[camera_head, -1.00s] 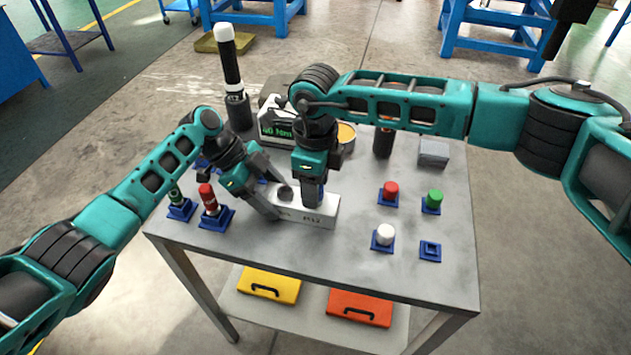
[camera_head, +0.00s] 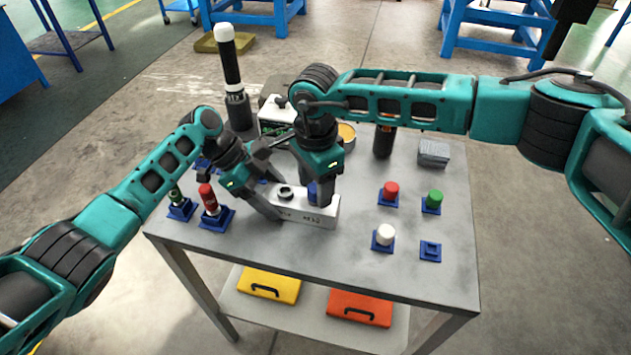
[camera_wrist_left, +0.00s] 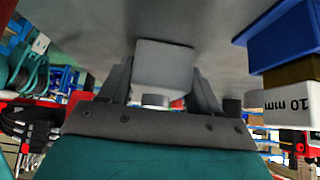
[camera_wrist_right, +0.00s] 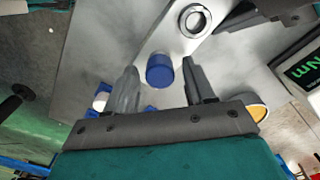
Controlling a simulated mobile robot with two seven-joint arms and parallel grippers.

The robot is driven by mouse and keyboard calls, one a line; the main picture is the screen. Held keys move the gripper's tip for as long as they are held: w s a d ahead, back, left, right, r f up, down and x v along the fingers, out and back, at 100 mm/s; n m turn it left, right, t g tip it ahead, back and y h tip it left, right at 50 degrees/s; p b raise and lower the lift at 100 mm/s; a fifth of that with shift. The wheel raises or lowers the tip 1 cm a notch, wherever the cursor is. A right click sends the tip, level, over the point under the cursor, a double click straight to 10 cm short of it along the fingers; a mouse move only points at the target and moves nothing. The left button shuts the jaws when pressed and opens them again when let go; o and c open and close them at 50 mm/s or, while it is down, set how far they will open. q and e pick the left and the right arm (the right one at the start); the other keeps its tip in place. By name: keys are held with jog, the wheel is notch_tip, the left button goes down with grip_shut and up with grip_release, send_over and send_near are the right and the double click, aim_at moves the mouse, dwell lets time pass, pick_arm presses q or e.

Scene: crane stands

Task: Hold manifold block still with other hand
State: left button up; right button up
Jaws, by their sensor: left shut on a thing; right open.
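The white manifold block (camera_head: 292,214) lies near the middle of the grey table. My left gripper (camera_head: 277,197) is shut on the block's left end. In the left wrist view the block (camera_wrist_left: 164,62) sits between the fingers of the left gripper (camera_wrist_left: 163,92). A blue cap (camera_wrist_right: 160,70) stands on the block's right part, and a ring-shaped port shows beside it. My right gripper (camera_wrist_right: 166,90) is open, with its fingers on either side of the blue cap and apart from it. In the head view the right gripper (camera_head: 318,190) partly hides the cap.
Red (camera_head: 390,189), green (camera_head: 434,200) and white (camera_head: 384,234) caps stand on blue holders at the right, beside an empty blue holder (camera_head: 430,251). A red-topped tool (camera_head: 209,199) stands at the left. A tall black tool (camera_head: 231,75) and a display box stand behind.

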jog(key=n, duration=0.3)
jog(key=shift+n, duration=0.3)
jog(key=n, duration=1.1)
jog(key=shift+c, duration=0.5)
grip_shut()
jog(key=m, duration=0.5)
jog(key=shift+m, duration=1.1)
jog(key=shift+o, duration=1.2)
grip_release()
